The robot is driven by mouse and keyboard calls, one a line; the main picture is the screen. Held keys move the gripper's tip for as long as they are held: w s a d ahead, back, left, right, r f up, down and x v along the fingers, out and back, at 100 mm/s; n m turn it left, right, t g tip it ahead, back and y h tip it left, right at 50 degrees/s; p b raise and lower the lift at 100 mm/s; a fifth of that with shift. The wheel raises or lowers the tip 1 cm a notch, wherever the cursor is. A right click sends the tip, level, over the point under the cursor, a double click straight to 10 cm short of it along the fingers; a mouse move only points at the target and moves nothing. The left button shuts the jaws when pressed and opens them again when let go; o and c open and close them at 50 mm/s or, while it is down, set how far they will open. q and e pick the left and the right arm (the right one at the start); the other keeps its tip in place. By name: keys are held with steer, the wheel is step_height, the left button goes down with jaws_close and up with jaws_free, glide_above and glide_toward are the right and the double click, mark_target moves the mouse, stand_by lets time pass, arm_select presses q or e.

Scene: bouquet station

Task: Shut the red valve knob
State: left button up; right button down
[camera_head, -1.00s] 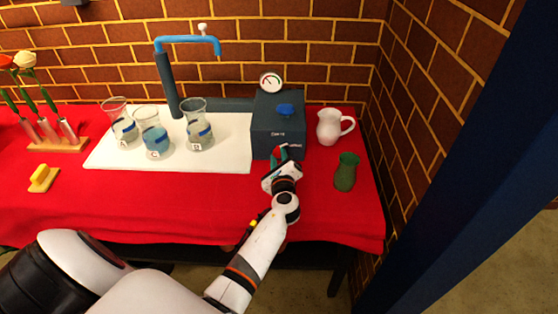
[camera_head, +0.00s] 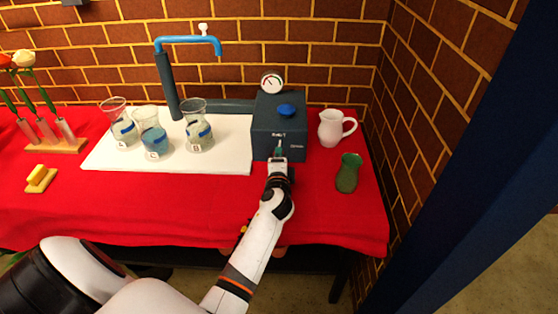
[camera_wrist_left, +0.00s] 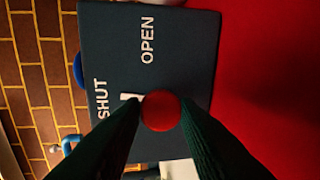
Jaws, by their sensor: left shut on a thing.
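The red valve knob (camera_wrist_left: 160,111) sits on the front of a dark blue-grey box (camera_head: 263,139). In the left wrist view it is between the dark green fingers of my left gripper (camera_wrist_left: 161,120), which are shut on it. The word OPEN (camera_wrist_left: 147,40) is above the knob and SHUT (camera_wrist_left: 102,99) to its left. A short white mark (camera_wrist_left: 129,97) shows just up and left of the knob. In the head view my left gripper (camera_head: 279,149) reaches the box front and hides the knob. My right gripper is not in view.
On the box are a blue button (camera_head: 286,110) and a round gauge (camera_head: 272,82). Several beakers (camera_head: 197,134) stand on a white board (camera_head: 205,164) under a blue tap (camera_head: 187,40).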

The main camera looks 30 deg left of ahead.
arm_select(q)
steer(key=shift+f+n, duration=0.15)
steer(key=shift+n, duration=0.45)
steer(key=o, duration=1)
steer(key=shift+c, duration=0.2)
